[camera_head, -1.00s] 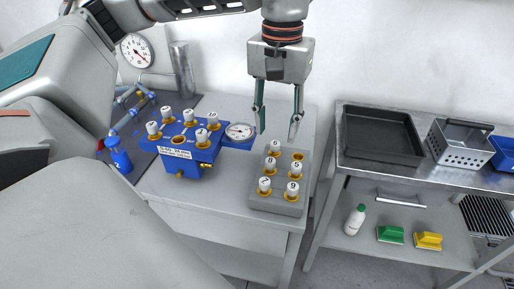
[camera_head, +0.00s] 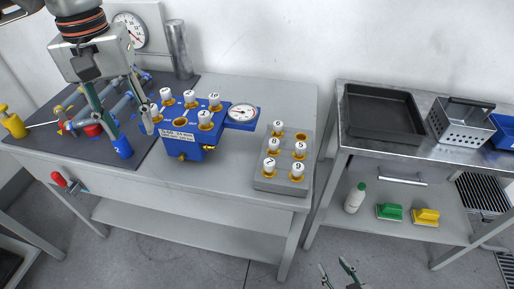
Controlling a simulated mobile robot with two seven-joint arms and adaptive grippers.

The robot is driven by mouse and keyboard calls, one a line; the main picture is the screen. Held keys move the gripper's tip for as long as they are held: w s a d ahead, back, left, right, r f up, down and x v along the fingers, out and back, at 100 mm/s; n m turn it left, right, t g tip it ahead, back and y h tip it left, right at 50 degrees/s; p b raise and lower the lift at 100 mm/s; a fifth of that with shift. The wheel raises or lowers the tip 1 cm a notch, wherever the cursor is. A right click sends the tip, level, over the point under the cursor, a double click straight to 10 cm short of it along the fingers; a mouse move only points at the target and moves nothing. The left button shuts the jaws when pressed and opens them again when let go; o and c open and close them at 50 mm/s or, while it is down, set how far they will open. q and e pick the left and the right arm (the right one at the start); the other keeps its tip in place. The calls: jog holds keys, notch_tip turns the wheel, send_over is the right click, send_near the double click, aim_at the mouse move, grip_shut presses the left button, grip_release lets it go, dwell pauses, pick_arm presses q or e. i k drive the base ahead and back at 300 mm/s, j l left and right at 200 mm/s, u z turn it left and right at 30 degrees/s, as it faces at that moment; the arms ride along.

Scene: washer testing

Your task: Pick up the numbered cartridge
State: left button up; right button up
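White numbered cartridges with brass collars stand upright in a grey rack: 6 (camera_head: 278,127), 8 (camera_head: 273,145), 5 (camera_head: 300,148), 7 (camera_head: 269,163) and 9 (camera_head: 297,169). The rack (camera_head: 264,184) has one empty hole at its back right. More white cartridges, including 10 (camera_head: 214,100), stand in a blue block (camera_head: 174,146), which has an empty brass socket (camera_head: 180,122) in front. My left gripper (camera_head: 131,130) is open and empty, just left of the block. One finger partly hides the block's leftmost cartridge. My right gripper (camera_head: 335,268) shows only its parted fingertips at the bottom edge.
A gauge (camera_head: 242,113) adjoins the blue block. A metal cylinder (camera_head: 178,48) stands behind. The right table holds a black tray (camera_head: 382,132) and a perforated basket (camera_head: 461,126).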

aim_at(273, 149)
jog(key=i+j+z, duration=0.15)
jog(key=z, duration=0.25)
jog(key=i+j+z, duration=0.25)
jog(key=z, duration=0.15)
